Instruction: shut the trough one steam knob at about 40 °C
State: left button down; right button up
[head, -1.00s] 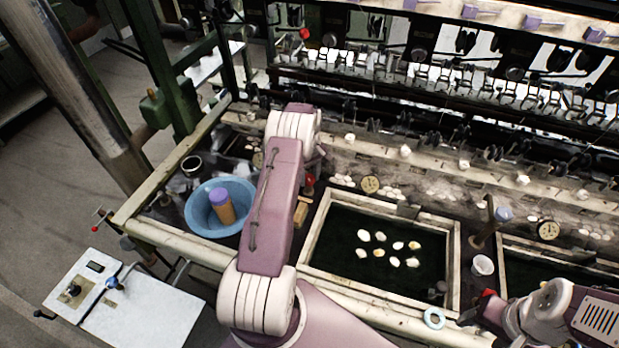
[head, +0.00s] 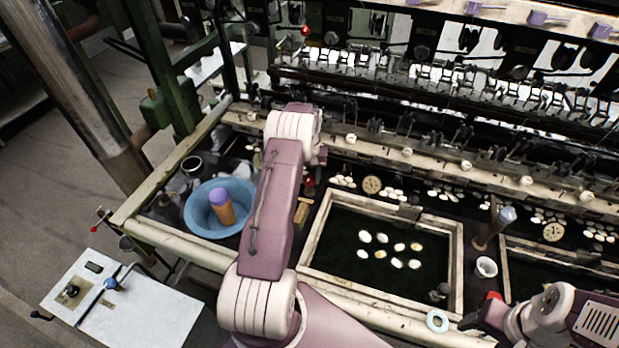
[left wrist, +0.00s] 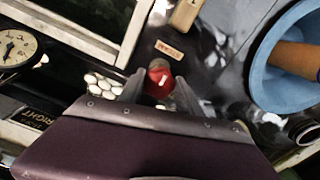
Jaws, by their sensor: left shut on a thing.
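The trough (head: 457,262) nearest my left arm is a pale-framed basin of dark water with several white cocoons. The red steam knob (head: 309,182) shows beside its left rim in the head view, partly behind my left arm. In the left wrist view my left gripper (left wrist: 157,88) is shut on this red knob (left wrist: 159,77), one finger at each side. A round dial (head: 372,185) sits behind the trough; a dial also shows at the left of the left wrist view (left wrist: 14,49), its reading too small to tell. My right gripper (head: 487,313) is at the lower right, its fingers unclear.
A blue basin (head: 190,217) with a purple-topped tan object (head: 222,207) stands left of my left arm. A wooden block (head: 301,212) lies near the knob.

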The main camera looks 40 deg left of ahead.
aim_at(309, 179)
pick_arm(q)
jog(key=shift+r, duration=0.1)
dwell(0.3)
jog(key=c, duration=0.8)
grip_release()
jog(key=shift+c, duration=0.2)
jog(key=shift+r, duration=0.4)
notch_tip(309, 179, up, 8)
jog(key=shift+f+b, duration=0.1)
jog(key=shift+b, duration=0.7)
jog(key=shift+r, duration=0.2)
